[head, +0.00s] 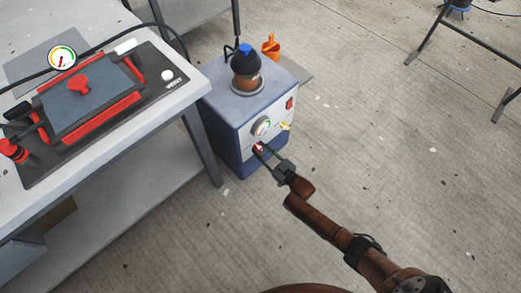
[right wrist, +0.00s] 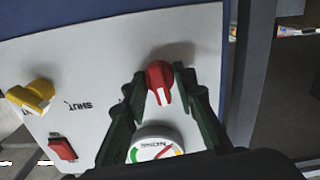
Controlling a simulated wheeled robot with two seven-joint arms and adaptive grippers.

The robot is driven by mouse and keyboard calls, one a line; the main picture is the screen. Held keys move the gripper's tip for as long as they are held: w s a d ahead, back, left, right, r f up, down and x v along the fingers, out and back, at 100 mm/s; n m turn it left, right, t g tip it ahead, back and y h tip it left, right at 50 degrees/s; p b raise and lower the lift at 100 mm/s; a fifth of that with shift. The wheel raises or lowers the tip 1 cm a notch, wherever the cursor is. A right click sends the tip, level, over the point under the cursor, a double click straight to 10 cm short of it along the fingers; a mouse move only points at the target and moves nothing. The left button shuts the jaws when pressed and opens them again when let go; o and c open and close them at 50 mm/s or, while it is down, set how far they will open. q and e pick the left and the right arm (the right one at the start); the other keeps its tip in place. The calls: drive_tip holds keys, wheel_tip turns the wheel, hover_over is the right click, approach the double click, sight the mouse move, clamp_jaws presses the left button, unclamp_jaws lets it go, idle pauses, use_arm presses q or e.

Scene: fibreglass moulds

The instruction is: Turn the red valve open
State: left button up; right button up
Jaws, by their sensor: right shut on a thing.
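The red valve (right wrist: 159,80) is a small knob with a pale pointer line, on the white front panel (head: 268,128) of a blue box-shaped machine. In the right wrist view its line points down, towards the gauge. The word SHUT is printed on the panel to its left. My right gripper (right wrist: 158,88) is shut on the valve, one dark finger on each side. In the head view, the right gripper (head: 263,151) reaches the low left part of the panel and partly hides the red valve (head: 257,147). My left gripper is not in view.
The panel also has a round gauge (head: 262,126), a yellow knob (right wrist: 32,95) and a red switch (right wrist: 62,149). A pot with a black top (head: 246,60) stands on the machine. A table (head: 120,150) with a red-edged mould (head: 85,95) is on the left.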

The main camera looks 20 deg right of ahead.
drive_tip(key=m, duration=0.4)
drive_tip(key=shift+f+m, duration=0.1)
drive_tip(key=shift+m, duration=0.2)
drive_tip(key=m, duration=0.4)
drive_tip(key=shift+b, duration=0.3)
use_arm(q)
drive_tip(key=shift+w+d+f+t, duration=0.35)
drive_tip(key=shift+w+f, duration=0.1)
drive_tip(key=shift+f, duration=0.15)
use_arm(e)
drive_tip(key=shift+m, duration=0.8)
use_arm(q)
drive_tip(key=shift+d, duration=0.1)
use_arm(e)
drive_tip(key=o, duration=1.2)
drive_tip(key=shift+c, duration=0.2)
drive_tip(key=shift+s+d, duration=0.1)
drive_tip(key=v, duration=1.1)
drive_tip(key=shift+s, duration=0.4)
drive_tip(key=shift+d, duration=0.1)
